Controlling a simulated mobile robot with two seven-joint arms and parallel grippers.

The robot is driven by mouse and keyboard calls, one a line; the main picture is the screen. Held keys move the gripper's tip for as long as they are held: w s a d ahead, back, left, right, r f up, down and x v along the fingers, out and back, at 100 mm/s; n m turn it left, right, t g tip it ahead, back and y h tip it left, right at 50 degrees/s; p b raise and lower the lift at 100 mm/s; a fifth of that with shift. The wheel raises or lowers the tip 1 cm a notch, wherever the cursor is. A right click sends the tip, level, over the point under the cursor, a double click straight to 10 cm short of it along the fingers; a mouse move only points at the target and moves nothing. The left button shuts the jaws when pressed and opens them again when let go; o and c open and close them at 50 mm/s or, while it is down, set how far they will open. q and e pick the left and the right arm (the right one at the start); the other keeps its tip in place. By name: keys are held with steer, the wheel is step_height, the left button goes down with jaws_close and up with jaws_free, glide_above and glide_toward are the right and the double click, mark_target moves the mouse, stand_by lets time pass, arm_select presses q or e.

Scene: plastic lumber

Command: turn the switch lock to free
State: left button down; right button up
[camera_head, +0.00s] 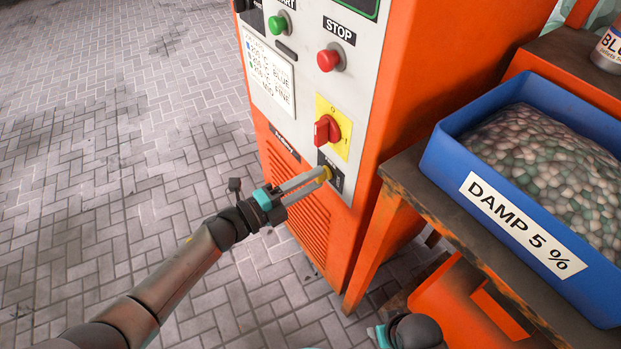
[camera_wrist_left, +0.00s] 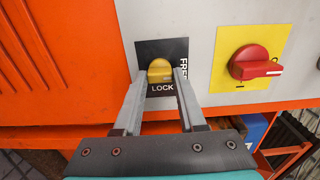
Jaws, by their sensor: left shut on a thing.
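The switch lock is a yellow knob (camera_wrist_left: 160,69) on a black plate (camera_wrist_left: 150,48) marked LOCK and FREE, in the left wrist view. In that view LOCK reads below the knob and FREE runs upright at its right. My left gripper (camera_wrist_left: 160,74) is shut on the knob, one finger on each side. I cannot tell which word the knob points to. In the head view the left gripper (camera_head: 322,175) reaches the knob low on the cabinet's pale panel, and the plate (camera_head: 335,184) is partly hidden. My right gripper's fingers do not show.
Beside the lock is a red rotary switch (camera_head: 327,129) on a yellow plate. Above are a red STOP button (camera_head: 329,60) and a green button (camera_head: 277,24). A blue bin (camera_head: 450,165) marked DAMP 5 % stands on a table to the right. The paved floor at left is clear.

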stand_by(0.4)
arm_select(q)
steer(key=shift+c, duration=2.4)
jaws_free()
steer(key=p+v, duration=0.2)
steer(key=v, duration=1.3)
steer(key=shift+p, duration=0.4)
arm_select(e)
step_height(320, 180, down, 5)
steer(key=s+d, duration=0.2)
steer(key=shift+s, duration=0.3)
arm_select(q)
steer(key=shift+a, duration=0.15)
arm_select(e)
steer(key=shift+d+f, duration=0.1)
